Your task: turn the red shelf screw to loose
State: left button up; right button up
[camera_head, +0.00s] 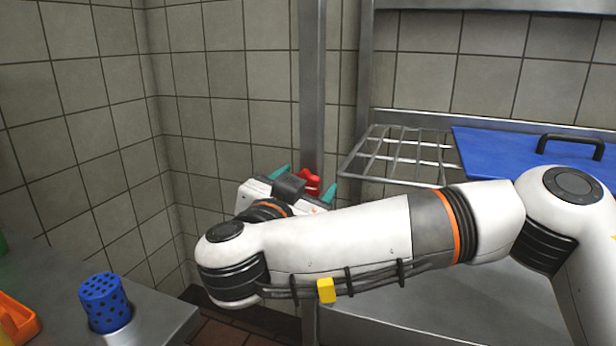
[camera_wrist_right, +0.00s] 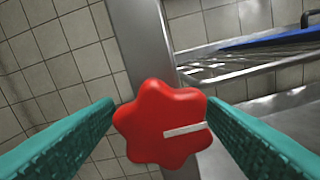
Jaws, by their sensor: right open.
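The red shelf screw (camera_head: 311,181) is a star-shaped knob on the upright metal post (camera_head: 312,80). In the right wrist view the red screw (camera_wrist_right: 160,122) fills the middle, with a white line pointing to the right on its face. My right gripper (camera_head: 305,186) is at the screw, with teal fingers open on either side of it. In the right wrist view the open fingers (camera_wrist_right: 160,125) stand left and right of the screw; I cannot tell whether they touch it. My left gripper is not in view.
A wire rack (camera_head: 400,158) juts out right of the post. A blue board with a black handle (camera_head: 500,150) lies behind my right arm. A blue perforated cap (camera_head: 104,300) on a metal container stands on the counter (camera_head: 165,312) at lower left. Tiled walls close off the corner.

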jog(key=shift+w+d, duration=0.3)
jog(key=shift+w, duration=0.25)
jog(key=c, duration=1)
jog(key=shift+o, duration=0.2)
jog(key=n, duration=0.3)
jog(key=shift+s+n, duration=0.1)
jog(key=shift+n, duration=0.3)
jog(key=shift+f+n, duration=0.1)
jog(key=shift+n, duration=0.9)
jog(key=o, duration=1)
jog(key=shift+c, duration=0.2)
jog(key=v, duration=1.2)
